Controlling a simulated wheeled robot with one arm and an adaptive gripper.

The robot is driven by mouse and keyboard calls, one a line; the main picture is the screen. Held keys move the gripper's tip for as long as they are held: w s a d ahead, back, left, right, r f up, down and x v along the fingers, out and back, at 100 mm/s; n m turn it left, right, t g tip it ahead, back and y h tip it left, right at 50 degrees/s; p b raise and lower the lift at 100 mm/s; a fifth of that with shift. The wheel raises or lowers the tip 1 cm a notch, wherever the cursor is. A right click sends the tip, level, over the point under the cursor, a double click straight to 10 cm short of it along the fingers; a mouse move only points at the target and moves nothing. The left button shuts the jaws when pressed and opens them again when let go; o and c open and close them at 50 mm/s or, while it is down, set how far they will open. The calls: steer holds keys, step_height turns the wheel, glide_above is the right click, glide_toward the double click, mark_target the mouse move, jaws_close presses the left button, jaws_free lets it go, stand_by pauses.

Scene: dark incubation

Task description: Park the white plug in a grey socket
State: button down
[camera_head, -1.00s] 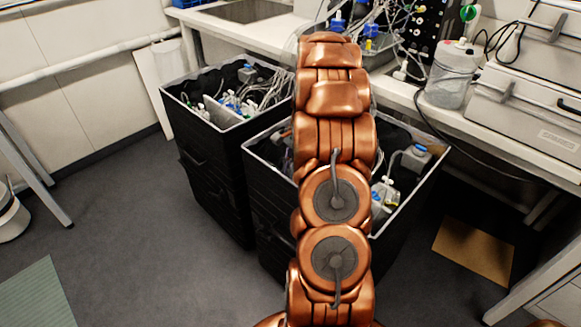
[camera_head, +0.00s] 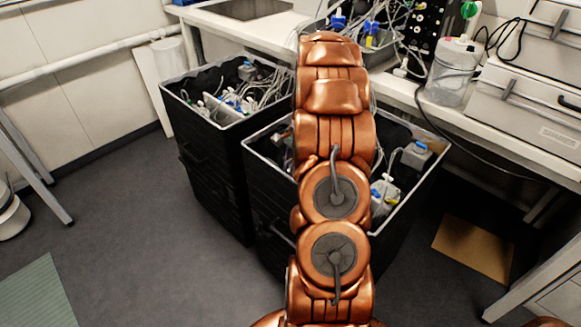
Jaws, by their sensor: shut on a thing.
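My copper-coloured arm reaches up the middle of the picture towards the bench, over the right black bin. My gripper is not in view; the arm's far links hide that area. I cannot make out the white plug. A black panel (camera_head: 428,22) with several round fittings and cables stands at the back of the bench, right of the arm's top. Its fittings are too small for me to tell a grey socket among them.
Two black bins, left (camera_head: 208,165) and right (camera_head: 268,205), hold bottles and tubing in front of the white bench (camera_head: 265,32). A clear jug (camera_head: 452,78) and grey cases (camera_head: 535,105) stand at right. Tubes and cables hang near the panel.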

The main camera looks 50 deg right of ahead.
steer(key=shift+f, duration=0.1)
steer(key=c, duration=1.1)
jaws_free()
steer(key=v, duration=1.2)
